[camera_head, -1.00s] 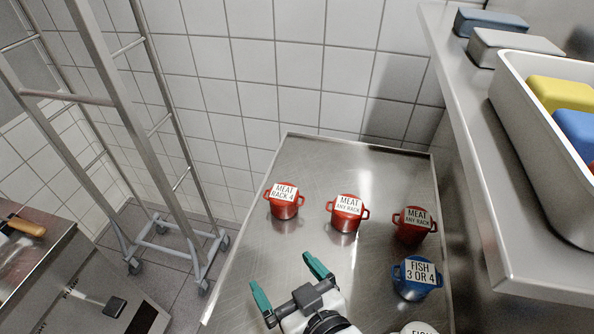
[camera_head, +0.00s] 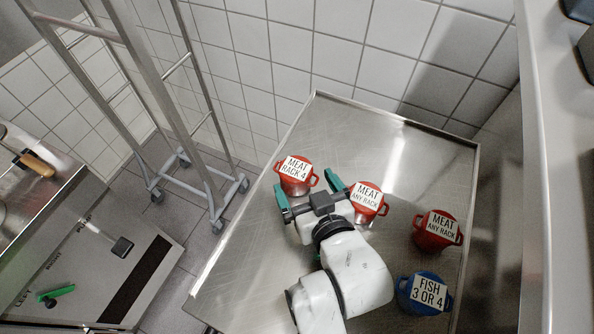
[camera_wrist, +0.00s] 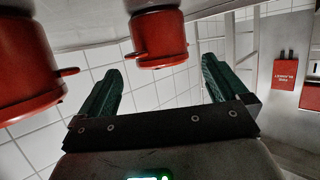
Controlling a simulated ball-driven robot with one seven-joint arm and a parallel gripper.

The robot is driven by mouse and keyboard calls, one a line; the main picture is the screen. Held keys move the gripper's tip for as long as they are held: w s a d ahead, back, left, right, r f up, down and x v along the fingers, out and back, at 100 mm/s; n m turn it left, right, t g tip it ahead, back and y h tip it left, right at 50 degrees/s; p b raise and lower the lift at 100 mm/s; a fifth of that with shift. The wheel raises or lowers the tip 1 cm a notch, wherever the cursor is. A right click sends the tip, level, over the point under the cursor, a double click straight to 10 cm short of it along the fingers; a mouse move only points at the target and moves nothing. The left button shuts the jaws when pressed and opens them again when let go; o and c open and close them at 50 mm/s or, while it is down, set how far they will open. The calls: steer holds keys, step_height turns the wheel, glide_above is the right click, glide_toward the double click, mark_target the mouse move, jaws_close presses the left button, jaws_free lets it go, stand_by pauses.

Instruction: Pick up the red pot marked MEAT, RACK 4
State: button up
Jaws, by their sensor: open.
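The red pot marked MEAT, RACK 4 (camera_head: 298,184) stands upright on the steel table at the left of the pots. It has a white label on top and a handle on each side. My gripper (camera_head: 309,188) is open and empty in the head view, just in front of this pot, its fingers pointing at it. In the wrist view the fingers (camera_wrist: 160,86) are spread, and a red pot (camera_wrist: 160,40), which looks like the RACK 4 one, is beyond the gap between them. No label shows there. I cannot tell whether a finger touches it.
A red pot marked MEAT, ANY RACK (camera_head: 366,204) stands close to my right finger. Another red ANY RACK pot (camera_head: 437,236) and a blue FISH 3 OR 4 pot (camera_head: 424,297) are farther right. A wheeled metal rack (camera_head: 187,110) stands left of the steel table (camera_head: 350,115).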

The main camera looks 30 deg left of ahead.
mark_target(296, 171)
steer(key=shift+r+p+x, duration=0.15)
steer(key=shift+p+x, duration=0.2)
steer(key=shift+x, duration=1.1)
steer(key=shift+r+p+x, duration=0.2)
steer(key=shift+p+x, duration=0.1)
steer(key=shift+x, duration=1.15)
steer(key=shift+a, duration=0.2)
steer(key=c, duration=1.2)
